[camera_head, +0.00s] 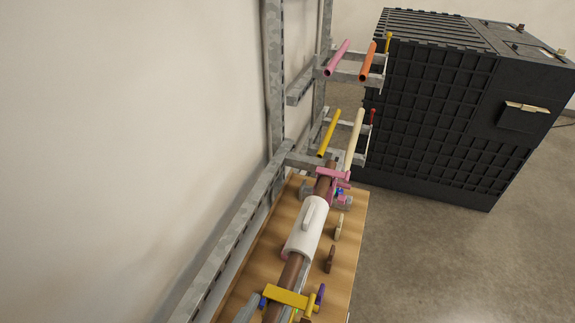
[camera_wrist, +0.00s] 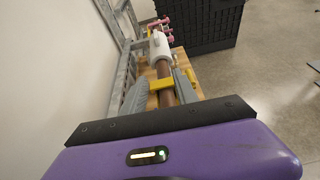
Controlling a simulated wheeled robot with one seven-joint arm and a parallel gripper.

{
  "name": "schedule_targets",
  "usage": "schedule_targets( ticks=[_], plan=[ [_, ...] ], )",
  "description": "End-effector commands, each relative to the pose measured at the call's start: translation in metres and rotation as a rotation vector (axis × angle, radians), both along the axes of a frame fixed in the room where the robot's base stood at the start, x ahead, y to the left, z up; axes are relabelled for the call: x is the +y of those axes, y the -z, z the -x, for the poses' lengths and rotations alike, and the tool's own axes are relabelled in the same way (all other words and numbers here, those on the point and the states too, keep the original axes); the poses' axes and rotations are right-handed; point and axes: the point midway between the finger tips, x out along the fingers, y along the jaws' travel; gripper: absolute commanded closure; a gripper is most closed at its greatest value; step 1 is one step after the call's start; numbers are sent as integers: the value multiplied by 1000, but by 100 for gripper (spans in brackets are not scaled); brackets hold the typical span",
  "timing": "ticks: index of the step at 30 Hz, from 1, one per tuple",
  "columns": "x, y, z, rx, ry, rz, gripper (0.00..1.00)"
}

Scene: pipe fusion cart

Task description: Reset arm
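My gripper (camera_wrist: 161,84) shows in the wrist view as two grey fingers standing well apart beyond my purple wrist housing. It is open, and nothing is held between the fingers. A brown pipe (camera_wrist: 162,70) with a yellow clamp (camera_wrist: 161,85) shows in the gap between them; I cannot tell how far off it is. In the head view the brown pipe (camera_head: 290,273) runs along a wooden cart top, through a white sleeve (camera_head: 305,228) with a handle. The yellow clamp (camera_head: 286,297) crosses its near end and a pink clamp (camera_head: 334,174) its far end.
A grey metal rack (camera_head: 275,90) stands along the wall and bears coloured rods, such as a yellow rod (camera_head: 329,132) and an orange rod (camera_head: 368,62). Small knobs line the wooden top (camera_head: 346,262). A large black cabinet (camera_head: 430,110) stands behind. The floor (camera_head: 460,260) at right is clear.

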Motion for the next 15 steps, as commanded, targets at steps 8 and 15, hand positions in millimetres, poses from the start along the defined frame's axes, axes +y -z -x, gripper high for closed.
schedule_targets(
  ticks=[8, 15],
  plan=[
    [15, -8, -8, -82, -18, -144, 64],
    [52, -23, -18, -173, -109, -397, 64]
  ],
)
